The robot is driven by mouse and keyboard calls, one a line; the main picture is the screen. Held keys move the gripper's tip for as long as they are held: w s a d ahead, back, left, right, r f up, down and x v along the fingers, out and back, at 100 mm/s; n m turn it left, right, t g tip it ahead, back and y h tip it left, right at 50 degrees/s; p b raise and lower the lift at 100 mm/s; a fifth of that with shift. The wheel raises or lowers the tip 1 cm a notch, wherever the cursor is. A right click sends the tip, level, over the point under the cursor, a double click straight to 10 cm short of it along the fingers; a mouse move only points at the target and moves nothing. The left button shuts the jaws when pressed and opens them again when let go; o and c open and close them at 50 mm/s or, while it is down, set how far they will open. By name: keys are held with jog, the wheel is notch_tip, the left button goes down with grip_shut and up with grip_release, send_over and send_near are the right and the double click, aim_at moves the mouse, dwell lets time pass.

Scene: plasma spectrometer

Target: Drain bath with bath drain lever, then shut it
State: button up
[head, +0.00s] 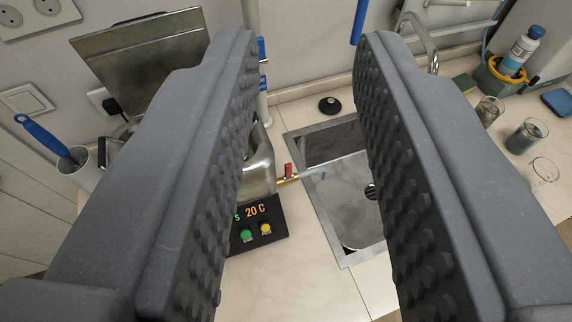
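The bath (258,165) is a steel vessel, partly hidden behind my gripper's left finger. Its black control panel (260,228) reads 20 C and has a green and a yellow button. The bath drain lever (288,171) is small and red, on a brass spout at the bath's right side. A pale streak, which looks like water, runs from the spout over the sink (335,205). My gripper (305,55) is open and empty. The lever shows between its fingers, farther away and apart from them.
A black stopper (329,105) lies behind the sink. Beakers (526,136), a bottle (522,50) and a tap (418,38) stand at the right. A raised steel lid (140,50) and a cup with a blue-handled tool (75,160) are at the left. The counter in front of the panel is clear.

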jog(key=m+g+y+p, duration=0.3)
jog(key=m+y, duration=0.2)
jog(key=m, duration=2.7)
send_over(290, 166)
jog(key=s+d, duration=0.5)
jog(key=s, duration=0.8)
notch_tip(290, 166, down, 42)
jog(key=p+x, duration=0.1)
jog(key=x, duration=1.2)
jog(key=shift+w, duration=0.3)
jog(key=shift+c, duration=0.3)
grip_shut()
